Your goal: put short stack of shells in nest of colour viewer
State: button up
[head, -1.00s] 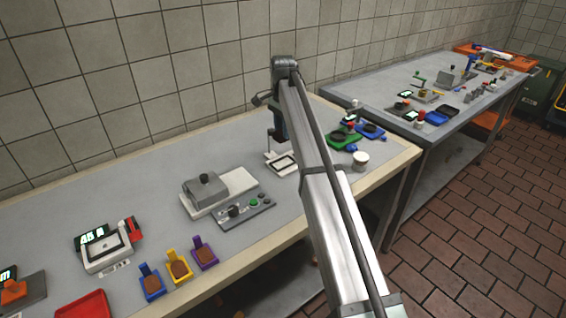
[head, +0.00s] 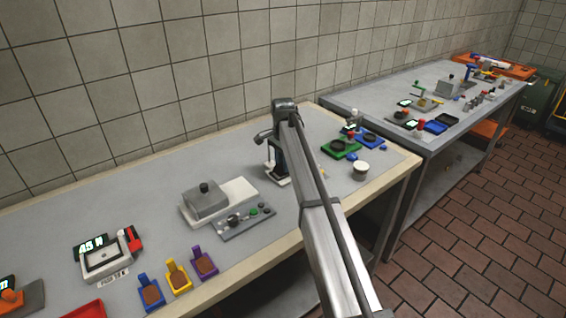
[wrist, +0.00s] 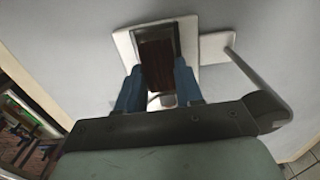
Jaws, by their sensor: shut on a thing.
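My gripper (wrist: 158,88) is shut, its two blue fingers on either side of a dark brown block, which I take as the short stack of shells (wrist: 158,62). The colour viewer appears to be the white-framed plate with a side post (wrist: 125,43). The stack lies over the plate's dark recess in the wrist view; whether it touches the floor of the nest is hidden. In the head view my gripper (head: 277,165) is low at the viewer (head: 283,181), which my arm largely covers. The stack cannot be made out there.
Left of the viewer are a grey block on a white plate (head: 238,190) and a button panel (head: 243,223). Right of it are a green tray (head: 341,149), a blue tray (head: 370,140) and a white cup (head: 360,171). Small coloured holders (head: 178,277) stand at the front left.

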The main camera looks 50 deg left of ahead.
jog(key=shift+f, duration=0.1)
jog(key=o, duration=1)
notch_tip(320, 180, up, 12)
dwell(0.8)
